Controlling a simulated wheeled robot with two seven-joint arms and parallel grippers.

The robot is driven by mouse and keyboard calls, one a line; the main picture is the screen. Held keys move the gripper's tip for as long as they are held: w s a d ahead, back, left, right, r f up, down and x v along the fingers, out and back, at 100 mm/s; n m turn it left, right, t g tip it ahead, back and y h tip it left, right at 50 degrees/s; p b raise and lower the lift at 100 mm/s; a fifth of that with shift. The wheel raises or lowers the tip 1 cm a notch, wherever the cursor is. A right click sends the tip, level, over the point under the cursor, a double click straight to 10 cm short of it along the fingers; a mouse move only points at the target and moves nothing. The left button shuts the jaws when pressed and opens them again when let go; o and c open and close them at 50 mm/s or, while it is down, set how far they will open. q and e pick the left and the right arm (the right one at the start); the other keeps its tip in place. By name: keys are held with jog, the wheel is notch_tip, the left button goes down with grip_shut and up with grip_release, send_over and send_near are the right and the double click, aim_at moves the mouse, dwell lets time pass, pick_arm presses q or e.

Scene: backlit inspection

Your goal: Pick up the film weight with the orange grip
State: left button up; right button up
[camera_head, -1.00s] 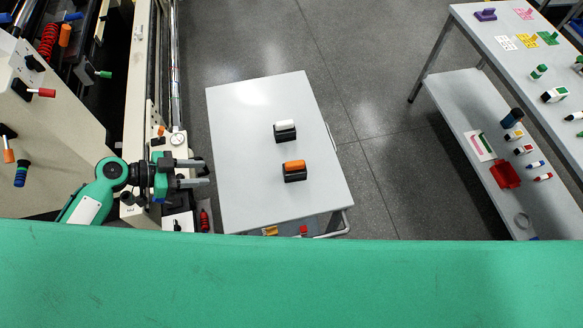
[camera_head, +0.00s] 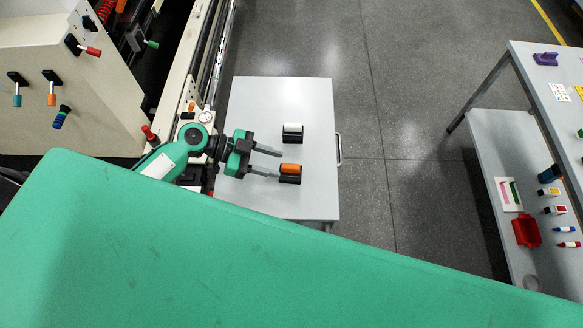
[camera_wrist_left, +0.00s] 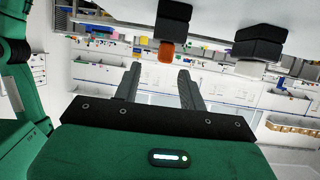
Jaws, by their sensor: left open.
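The film weight with the orange grip (camera_head: 290,168) sits on the grey table (camera_head: 262,100), a black block with an orange bar on top. In the wrist view the orange grip (camera_wrist_left: 166,51) appears just beyond the fingertips, slightly right of midway between them. My left gripper (camera_head: 279,165) is open and empty, reaching over the table from the left, its fingertips just left of the weight. The fingers also show in the wrist view (camera_wrist_left: 159,72). Whether they touch the weight cannot be told. My right gripper is out of view.
A similar black weight with a white grip (camera_head: 292,133) stands just behind the orange one. A machine with levers (camera_head: 75,80) is at the left. A shelved bench with a red tray (camera_head: 526,231) is at the right. Open floor (camera_head: 400,170) lies between.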

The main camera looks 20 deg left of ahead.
aim_at(292, 166)
pick_arm(q)
jog(key=shift+w+d+f, duration=0.1)
jog(key=shift+w+d, duration=0.1)
jog(key=shift+d, duration=0.45)
jog(key=shift+d+f, duration=0.2)
jog(key=shift+d, duration=0.1)
jog(key=shift+d+p, duration=0.2)
jog(key=shift+p, duration=0.1)
jog(key=shift+w+d+f+p, duration=0.1)
jog(key=shift+w+d+p, duration=0.05)
jog(key=shift+p, duration=0.15)
jog(key=p+x, duration=0.2)
jog(key=x, duration=0.2)
jog(key=shift+w+p, duration=0.15)
jog(key=shift+p, duration=0.25)
jog(key=shift+d+f, duration=0.2)
jog(key=shift+f, duration=0.1)
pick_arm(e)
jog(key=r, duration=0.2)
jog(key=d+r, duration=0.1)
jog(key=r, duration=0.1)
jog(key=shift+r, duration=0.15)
pick_arm(q)
jog(key=shift+a, duration=0.1)
jog(key=shift+w, duration=0.1)
grip_shut()
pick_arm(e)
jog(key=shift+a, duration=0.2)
